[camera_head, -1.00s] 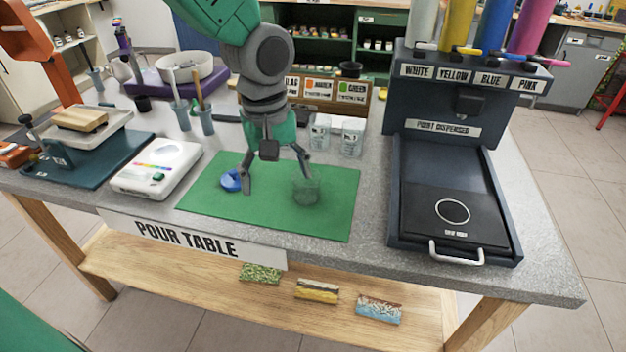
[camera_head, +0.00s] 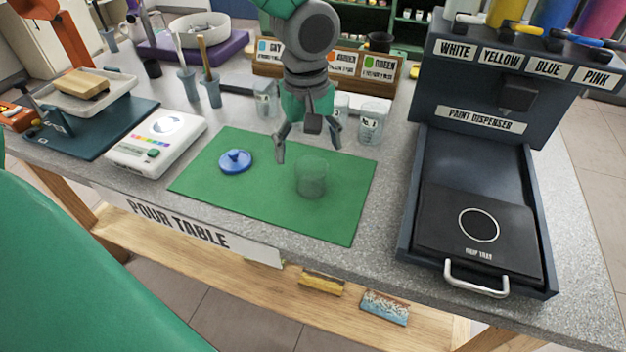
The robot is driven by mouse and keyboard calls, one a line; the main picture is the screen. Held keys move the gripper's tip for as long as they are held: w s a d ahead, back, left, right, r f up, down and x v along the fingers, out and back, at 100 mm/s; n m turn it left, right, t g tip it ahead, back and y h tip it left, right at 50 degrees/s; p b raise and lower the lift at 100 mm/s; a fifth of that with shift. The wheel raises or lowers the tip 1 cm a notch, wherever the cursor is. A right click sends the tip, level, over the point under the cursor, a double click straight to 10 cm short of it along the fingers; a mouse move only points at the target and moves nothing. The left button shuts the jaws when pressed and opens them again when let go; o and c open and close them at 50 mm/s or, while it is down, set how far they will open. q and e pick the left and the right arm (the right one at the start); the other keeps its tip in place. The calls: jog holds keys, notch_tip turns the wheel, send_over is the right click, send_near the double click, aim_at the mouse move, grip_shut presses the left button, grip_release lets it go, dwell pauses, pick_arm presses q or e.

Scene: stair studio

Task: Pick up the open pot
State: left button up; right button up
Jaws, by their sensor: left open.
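The open pot (camera_head: 311,178) is a small clear, lidless cup standing upright on the green mat (camera_head: 220,192), right of the mat's middle. A blue lid (camera_head: 235,161) with a knob lies on the mat to its left. My left gripper (camera_head: 308,148) comes down from the top, its two fingers spread and empty. In the picture its fingertips are just above and behind the pot, and I see no contact. My right gripper is not in view.
A white scale (camera_head: 157,143) and brush cups (camera_head: 187,84) are on the left. The mat's front is clear.

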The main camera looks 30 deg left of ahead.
aim_at(311, 169)
pick_arm(q)
jog(key=f, duration=0.3)
jog(key=f+b, duration=0.1)
jog(key=f, duration=0.2)
jog(key=shift+w+d, duration=0.15)
jog(key=shift+w, duration=0.05)
jog(key=shift+r, duration=0.1)
jog(key=c, duration=1.6)
